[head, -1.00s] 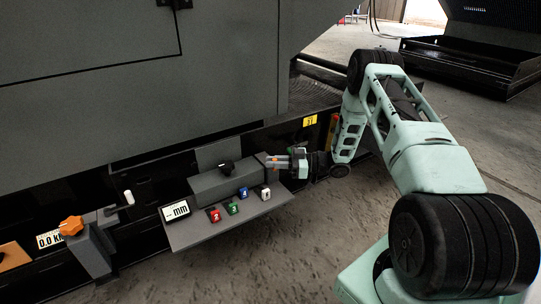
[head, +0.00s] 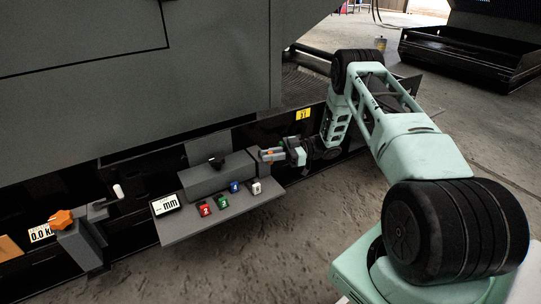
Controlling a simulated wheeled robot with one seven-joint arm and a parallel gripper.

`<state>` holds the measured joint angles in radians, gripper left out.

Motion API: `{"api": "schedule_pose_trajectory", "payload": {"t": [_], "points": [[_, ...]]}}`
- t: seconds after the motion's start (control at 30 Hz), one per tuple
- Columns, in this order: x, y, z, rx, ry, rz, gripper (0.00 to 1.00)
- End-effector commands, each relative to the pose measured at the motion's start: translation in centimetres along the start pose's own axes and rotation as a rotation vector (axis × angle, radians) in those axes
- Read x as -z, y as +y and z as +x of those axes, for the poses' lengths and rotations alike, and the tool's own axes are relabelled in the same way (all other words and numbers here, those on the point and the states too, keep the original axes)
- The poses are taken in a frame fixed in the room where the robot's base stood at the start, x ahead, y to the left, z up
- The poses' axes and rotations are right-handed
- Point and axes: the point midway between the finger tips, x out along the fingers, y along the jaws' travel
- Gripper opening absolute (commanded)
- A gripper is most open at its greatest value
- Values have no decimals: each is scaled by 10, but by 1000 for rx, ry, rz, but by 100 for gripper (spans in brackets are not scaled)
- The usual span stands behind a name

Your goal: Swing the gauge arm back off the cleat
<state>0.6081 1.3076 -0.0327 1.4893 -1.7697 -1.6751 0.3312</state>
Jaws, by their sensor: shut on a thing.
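My gripper (head: 270,154) is at the right end of the grey fixture, above the shelf's right edge. It is shut on a small orange-marked part, which appears to be the gauge arm (head: 267,153). The fingers hide most of this part, so its angle is hard to tell. A grey upright (head: 254,163) stands just left of the fingers. A long grey block (head: 205,182) with a black knob (head: 216,161) lies left of that. I cannot tell for certain which piece is the cleat. The display (head: 165,205) reads "-- mm".
The grey shelf (head: 190,231) carries red, green, blue and white numbered blocks (head: 256,187). At left are an orange knob (head: 61,219) on a grey post and a second display (head: 41,232). A large grey enclosure (head: 120,80) rises behind. The floor in front is clear.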

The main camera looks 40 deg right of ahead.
Motion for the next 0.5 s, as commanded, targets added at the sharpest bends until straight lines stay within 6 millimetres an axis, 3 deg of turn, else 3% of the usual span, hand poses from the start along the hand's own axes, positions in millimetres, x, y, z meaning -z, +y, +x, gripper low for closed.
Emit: {"api": "schedule_pose_trajectory", "payload": {"t": [0.07,0.1,0.17,0.5], "points": [[-1,0,-2,-2,-3,2,0],[-1,0,-2,-2,-3,2,21],[-1,0,-2,-2,-2,2,34],[0,0,-4,-3,-2,0,34]]}}
